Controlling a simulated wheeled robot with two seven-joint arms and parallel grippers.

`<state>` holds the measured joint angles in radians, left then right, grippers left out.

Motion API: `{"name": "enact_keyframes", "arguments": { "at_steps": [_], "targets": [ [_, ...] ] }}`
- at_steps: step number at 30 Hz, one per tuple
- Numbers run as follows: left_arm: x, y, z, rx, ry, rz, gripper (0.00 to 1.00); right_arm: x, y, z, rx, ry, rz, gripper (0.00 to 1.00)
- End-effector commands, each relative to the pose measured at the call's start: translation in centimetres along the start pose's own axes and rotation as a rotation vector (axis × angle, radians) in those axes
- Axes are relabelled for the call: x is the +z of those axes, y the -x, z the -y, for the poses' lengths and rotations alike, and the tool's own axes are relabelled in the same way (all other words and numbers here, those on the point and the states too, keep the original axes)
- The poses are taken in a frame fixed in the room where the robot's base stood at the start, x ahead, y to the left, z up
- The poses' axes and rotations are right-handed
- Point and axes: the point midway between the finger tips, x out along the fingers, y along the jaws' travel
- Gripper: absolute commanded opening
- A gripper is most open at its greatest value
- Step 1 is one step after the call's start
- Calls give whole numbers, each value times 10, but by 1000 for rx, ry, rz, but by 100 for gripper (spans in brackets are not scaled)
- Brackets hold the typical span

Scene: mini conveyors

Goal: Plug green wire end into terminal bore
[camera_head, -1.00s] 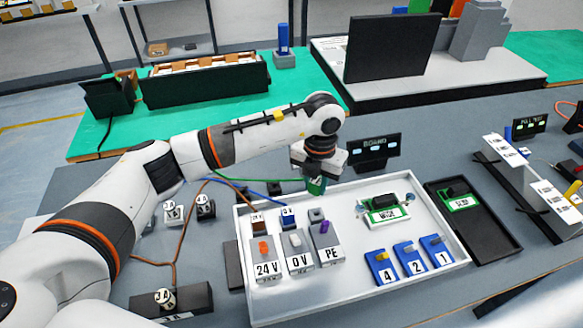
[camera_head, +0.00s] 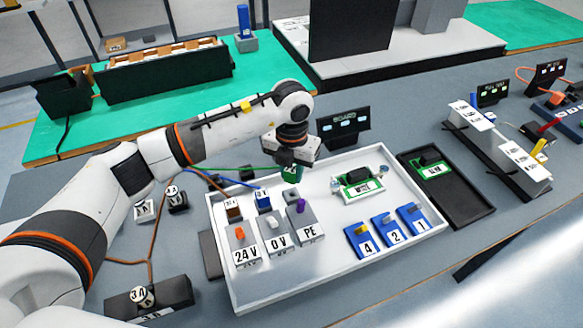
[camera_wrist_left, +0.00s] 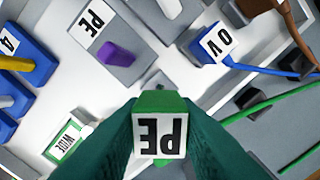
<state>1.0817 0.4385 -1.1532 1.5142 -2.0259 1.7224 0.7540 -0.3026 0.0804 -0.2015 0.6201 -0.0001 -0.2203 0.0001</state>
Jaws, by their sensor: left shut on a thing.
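My left gripper (camera_head: 291,163) is shut on the green wire end (camera_head: 292,174), above the back rim of the white tray. In the left wrist view the green wire end (camera_wrist_left: 160,105) shows a white PE label between my dark green fingertips. The green wire (camera_head: 235,168) trails off to the left. The grey PE terminal (camera_head: 307,228), with a purple lever, stands in the tray just in front of the gripper; it also shows in the left wrist view (camera_wrist_left: 125,20). The wire end looks apart from it. The bore itself is not clear. My right gripper is not in view.
The 0V terminal (camera_head: 278,243) and 24V terminal (camera_head: 246,255) stand left of PE, with the blue wire end (camera_head: 263,202) and brown wire end (camera_head: 233,208) behind them. A green board (camera_head: 360,187) and several blue blocks (camera_head: 388,231) occupy the tray's right side.

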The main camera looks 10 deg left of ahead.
Motion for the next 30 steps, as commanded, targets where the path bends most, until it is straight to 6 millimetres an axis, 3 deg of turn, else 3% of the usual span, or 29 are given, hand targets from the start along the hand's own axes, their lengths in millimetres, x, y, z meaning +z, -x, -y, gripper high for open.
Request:
{"name": "enact_keyframes", "arguments": {
  "at_steps": [3,9,30],
  "targets": [
    [0,-17,0,-1,0,0,4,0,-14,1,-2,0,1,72],
    [0,-29,0,0,0,0,4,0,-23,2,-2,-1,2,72],
    [0,-31,0,0,0,0,4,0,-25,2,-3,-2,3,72]
  ]
}}
